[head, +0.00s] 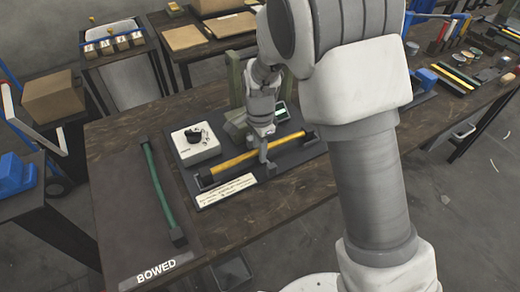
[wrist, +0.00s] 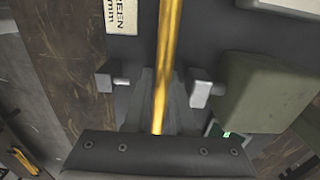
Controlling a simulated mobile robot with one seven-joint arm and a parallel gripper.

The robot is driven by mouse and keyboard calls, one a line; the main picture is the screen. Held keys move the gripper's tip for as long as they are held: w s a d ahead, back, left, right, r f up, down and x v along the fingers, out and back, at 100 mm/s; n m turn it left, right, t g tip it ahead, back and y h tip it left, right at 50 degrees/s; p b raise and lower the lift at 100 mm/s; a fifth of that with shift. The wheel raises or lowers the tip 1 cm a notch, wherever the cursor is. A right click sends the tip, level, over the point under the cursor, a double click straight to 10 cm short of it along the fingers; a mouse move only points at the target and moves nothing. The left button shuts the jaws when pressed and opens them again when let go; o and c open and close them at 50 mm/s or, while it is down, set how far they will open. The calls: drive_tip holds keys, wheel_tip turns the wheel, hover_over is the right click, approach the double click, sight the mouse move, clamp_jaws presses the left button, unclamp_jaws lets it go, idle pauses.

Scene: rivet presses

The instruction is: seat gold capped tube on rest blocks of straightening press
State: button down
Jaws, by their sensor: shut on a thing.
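The gold tube (head: 236,163) has dark end caps and lies slantwise along the dark bed of the straightening press (head: 226,192). My gripper (head: 264,153) is shut on it right of its middle. In the wrist view the tube (wrist: 167,60) runs from the top edge down between my tapered grey fingers (wrist: 161,108). Small grey blocks stand to the left (wrist: 104,82) and right (wrist: 200,94) of it there, apart from it. The tube's ends are near the bed's two ends. I cannot tell whether it touches the rest blocks, which are largely hidden.
A green bowed tube (head: 161,187) lies on the dark tray marked BOWED (head: 120,205) at the left. A white box with a black knob (head: 195,146) stands behind the gold tube. A green-grey press frame (head: 236,82) rises at the back, and a small screen (head: 281,112) is beside it.

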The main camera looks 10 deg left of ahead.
drive_tip(key=c, duration=0.7)
unclamp_jaws()
drive_tip(key=shift+r, duration=0.15)
wheel_tip(320, 180, up, 16)
drive_tip(key=p, duration=0.3)
drive_tip(key=s+d+r+n+t+p, duration=0.1)
drive_tip(key=s+d+r+n+p, duration=0.15)
drive_tip(key=d+r, duration=0.55)
drive_tip(key=s+d+r+n+t+p, duration=0.1)
drive_tip(key=s+d+r+n, duration=0.1)
drive_tip(key=s+d, duration=0.2)
drive_tip(key=s+d+r+n+t+p, duration=0.1)
drive_tip(key=s+d+r+n+t, duration=0.1)
drive_tip(key=s+d, duration=0.3)
drive_tip(key=s+d+r+n+t+p, duration=0.1)
drive_tip(key=s+d+r+n, duration=0.3)
drive_tip(key=s, duration=0.4)
drive_tip(key=shift+d+t, duration=0.15)
drive_tip(key=shift+t, duration=0.15)
